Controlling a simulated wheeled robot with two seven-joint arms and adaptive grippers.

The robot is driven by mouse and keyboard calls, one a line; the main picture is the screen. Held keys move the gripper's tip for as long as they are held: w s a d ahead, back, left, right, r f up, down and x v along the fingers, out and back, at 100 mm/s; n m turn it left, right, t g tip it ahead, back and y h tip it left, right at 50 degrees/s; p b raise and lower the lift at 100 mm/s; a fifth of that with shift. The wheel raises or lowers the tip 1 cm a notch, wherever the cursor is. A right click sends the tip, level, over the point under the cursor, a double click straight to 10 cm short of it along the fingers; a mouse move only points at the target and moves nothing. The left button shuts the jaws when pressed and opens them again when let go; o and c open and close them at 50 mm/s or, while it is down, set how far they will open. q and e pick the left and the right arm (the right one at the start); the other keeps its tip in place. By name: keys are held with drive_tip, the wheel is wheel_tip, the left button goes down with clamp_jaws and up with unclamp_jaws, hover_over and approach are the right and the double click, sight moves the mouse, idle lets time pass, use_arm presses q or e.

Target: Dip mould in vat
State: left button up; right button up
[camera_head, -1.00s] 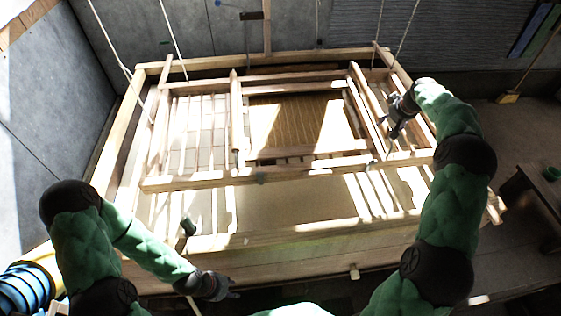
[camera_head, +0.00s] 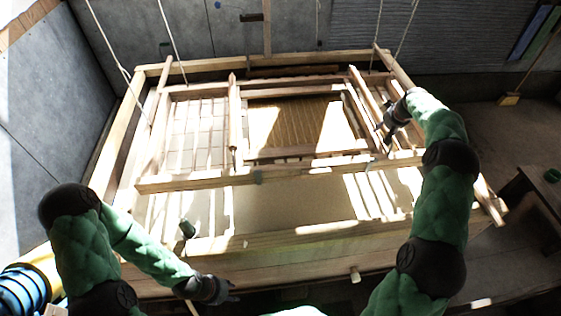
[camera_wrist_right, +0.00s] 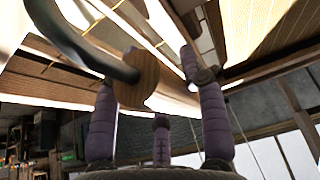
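The mould (camera_head: 233,110), a wooden frame with a slatted yellowish panel (camera_head: 297,122), hangs on ropes over the large wooden vat (camera_head: 330,244). Sunlight stripes the surface inside the vat. My right gripper (camera_head: 389,129) is at the mould's right side, among its rails. In the right wrist view its fingers (camera_wrist_right: 160,105) are straight and spread. A rounded wooden piece (camera_wrist_right: 137,80) with a dark curved bar (camera_wrist_right: 75,45) lies by the left finger; contact is unclear. My left gripper (camera_head: 232,291) is low in front of the vat, apart from the mould; its fingers are too small to judge.
A small green object (camera_head: 187,229) is at the vat's front left. Blue rings (camera_head: 25,288) are at the lower left. A table (camera_head: 545,190) and a broom (camera_head: 510,98) stand at the right. Ropes (camera_head: 175,45) rise at both sides.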

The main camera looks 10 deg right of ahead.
drive_tip(key=shift+f, duration=0.1)
clamp_jaws()
wheel_tip(320, 180, down, 22)
drive_tip(key=t+b, duration=0.1)
drive_tip(key=b, duration=1.7)
drive_tip(key=shift+s+a, duration=0.15)
drive_tip(key=shift+a, duration=0.05)
